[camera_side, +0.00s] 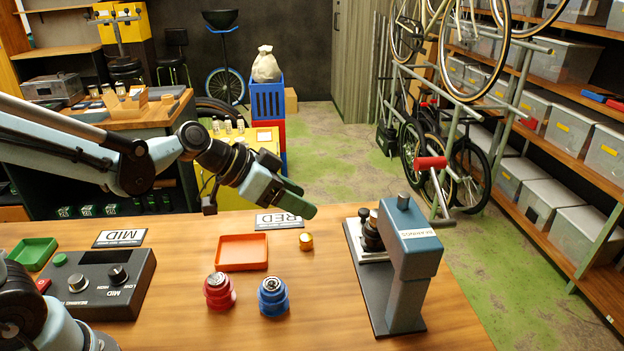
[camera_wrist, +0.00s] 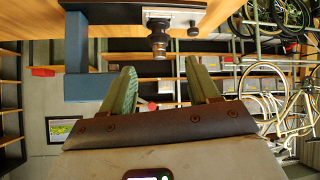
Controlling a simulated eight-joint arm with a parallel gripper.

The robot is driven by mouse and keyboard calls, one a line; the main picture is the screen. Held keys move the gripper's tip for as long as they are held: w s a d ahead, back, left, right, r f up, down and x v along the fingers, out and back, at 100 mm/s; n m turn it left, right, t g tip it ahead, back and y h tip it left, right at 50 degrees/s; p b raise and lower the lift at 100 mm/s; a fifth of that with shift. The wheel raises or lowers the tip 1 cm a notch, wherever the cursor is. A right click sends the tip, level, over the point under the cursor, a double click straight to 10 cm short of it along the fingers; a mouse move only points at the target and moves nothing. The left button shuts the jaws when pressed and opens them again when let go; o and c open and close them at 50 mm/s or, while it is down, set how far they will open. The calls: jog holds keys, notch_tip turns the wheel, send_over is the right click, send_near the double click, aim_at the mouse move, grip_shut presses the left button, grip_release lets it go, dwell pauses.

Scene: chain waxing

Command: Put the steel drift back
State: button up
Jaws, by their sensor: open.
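A blue-grey press (camera_side: 408,255) stands at the right of the bench. On its silver plate stands a dark, stepped cylinder (camera_side: 372,236), with a small dark knob (camera_side: 363,214) beside it. In the wrist view the stepped cylinder (camera_wrist: 158,36) appears beyond and between my fingers, clear of them. I cannot tell for sure which part is the steel drift. My gripper (camera_side: 302,204) is above the bench, left of the press, pointing right and slightly down. In the wrist view its green fingers (camera_wrist: 161,82) are spread with nothing between them.
A red cup (camera_side: 219,292) and a blue cup (camera_side: 272,297) stand at the front. Behind them are an orange tray (camera_side: 242,253) and a small brass cylinder (camera_side: 306,241). A control box (camera_side: 100,285) and a green tray (camera_side: 34,252) sit left. The front-left middle of the bench is clear.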

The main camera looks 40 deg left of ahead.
jog(key=s+a+n+g+y, duration=0.1)
jog(key=s+a+n+y, duration=0.4)
jog(key=s+a, duration=0.3)
jog(key=s+y, duration=0.1)
jog(key=s, duration=0.2)
jog(key=shift+n, duration=0.4)
jog(key=shift+a+f, duration=0.1)
